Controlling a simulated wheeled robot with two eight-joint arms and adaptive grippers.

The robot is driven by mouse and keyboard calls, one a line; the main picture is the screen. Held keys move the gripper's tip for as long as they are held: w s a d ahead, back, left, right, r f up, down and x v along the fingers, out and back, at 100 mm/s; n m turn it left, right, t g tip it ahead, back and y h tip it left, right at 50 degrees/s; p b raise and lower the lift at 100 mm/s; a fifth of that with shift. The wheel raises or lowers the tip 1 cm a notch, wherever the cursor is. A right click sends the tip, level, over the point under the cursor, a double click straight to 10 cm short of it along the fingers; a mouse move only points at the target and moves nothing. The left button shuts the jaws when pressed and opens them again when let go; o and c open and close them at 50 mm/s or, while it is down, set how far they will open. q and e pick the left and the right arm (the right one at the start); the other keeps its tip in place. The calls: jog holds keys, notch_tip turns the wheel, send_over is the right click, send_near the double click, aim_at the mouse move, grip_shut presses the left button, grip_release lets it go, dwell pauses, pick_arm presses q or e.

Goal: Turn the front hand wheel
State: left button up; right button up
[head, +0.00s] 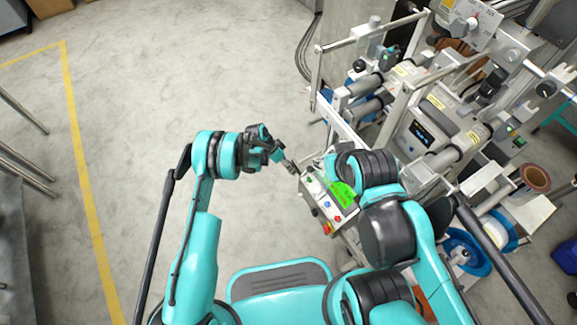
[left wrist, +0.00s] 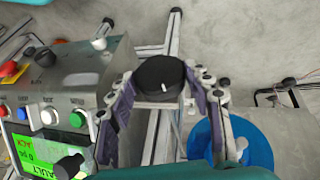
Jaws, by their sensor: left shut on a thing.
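My left gripper (head: 286,164) is at the left side of the machine, beside its control box (head: 325,198). In the left wrist view my left gripper (left wrist: 163,105) has its two fingers on either side of a round black hand wheel (left wrist: 160,75) with a small white mark. The fingers are shut on its rim. The wheel is hard to make out in the head view. My right arm (head: 370,170) reaches over the machine's front, and its gripper fingers are not visible.
The control box carries a green screen (head: 343,194) and several coloured buttons, close to the left fingers in the wrist view. A blue reel (left wrist: 230,140) lies right of the gripper there. Open concrete floor (head: 130,130) extends left of the machine.

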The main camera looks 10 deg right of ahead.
pick_arm(q)
jog(key=shift+w+g, duration=0.1)
jog(key=shift+g, duration=0.5)
jog(key=o, duration=1.1)
jog(key=v, duration=1.2)
jog(key=shift+a+f, duration=0.15)
jog(key=shift+a, duration=0.05)
